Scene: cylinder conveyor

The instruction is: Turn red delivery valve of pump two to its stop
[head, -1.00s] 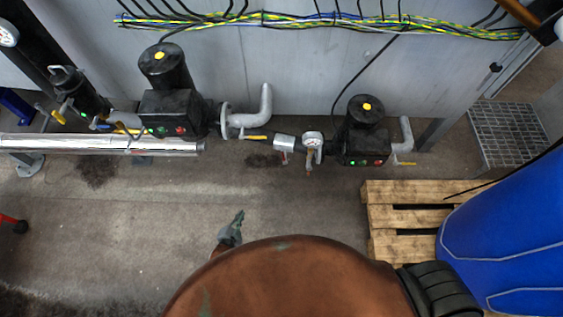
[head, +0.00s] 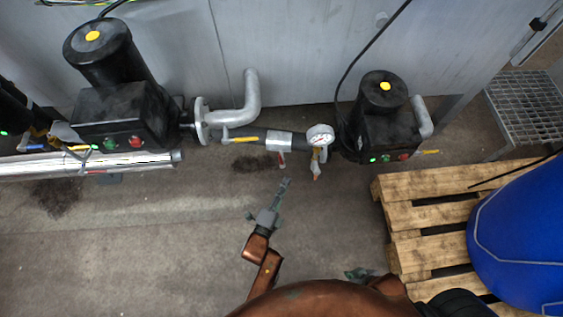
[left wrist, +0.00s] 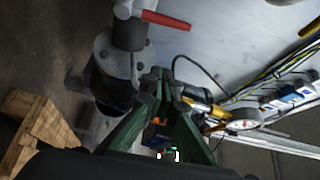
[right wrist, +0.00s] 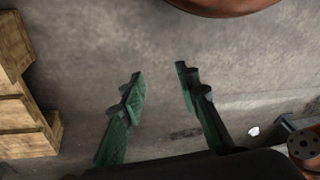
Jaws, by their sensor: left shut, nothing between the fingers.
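A red lever handle (left wrist: 165,20) sits on a grey valve body at the top of the left wrist view. In the head view a small red handle (head: 282,159) hangs below the silver sleeve on the pipe between the two pumps. The smaller black pump (head: 381,125) is at right, the larger pump (head: 118,115) at left. My left gripper (head: 285,183) is shut and empty, just below the red handle in the head view and apart from it; its fingers (left wrist: 160,82) meet in the left wrist view. My right gripper (right wrist: 158,72) is open and empty over bare floor.
A yellow handle (head: 246,139) is on the pipe to the left. A wooden pallet (head: 420,215) with a blue drum (head: 525,235) is at right. Open floor (head: 130,240) lies at left.

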